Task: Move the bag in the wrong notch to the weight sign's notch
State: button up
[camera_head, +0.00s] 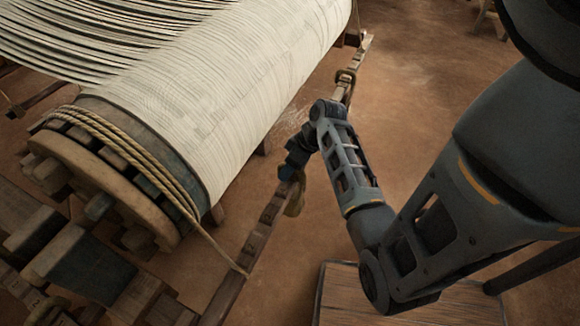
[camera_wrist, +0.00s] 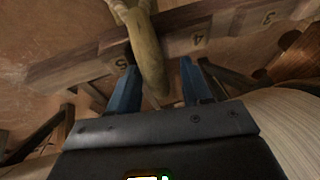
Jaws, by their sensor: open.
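A tan, elongated bag (camera_wrist: 148,50) hangs at the notched wooden bar (camera_wrist: 75,70) in the wrist view, between the upside-down numerals 5 and 4. Its upper part is cut off by the frame edge. My gripper (camera_wrist: 158,68) is open, with one blue finger on each side of the bag's lower end. I cannot tell whether either finger touches it. In the head view the bag (camera_head: 295,198) hangs beside the bar (camera_head: 257,238), just below my gripper (camera_head: 289,170), whose fingers are mostly hidden. I cannot make out the weight sign in either view.
The large cloth-wound roller (camera_head: 235,85) lies left of the bar. A rope (camera_head: 215,245) runs from its end to the bar's near part. A dark ring (camera_head: 346,76) sits farther along the bar. A wooden surface (camera_head: 410,305) is below my arm. Open floor lies right of the bar.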

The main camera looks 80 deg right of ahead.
jog(key=shift+s+f, duration=0.15)
jog(key=v, duration=0.7)
jog(key=shift+r+p, duration=0.3)
jog(key=shift+r, duration=0.15)
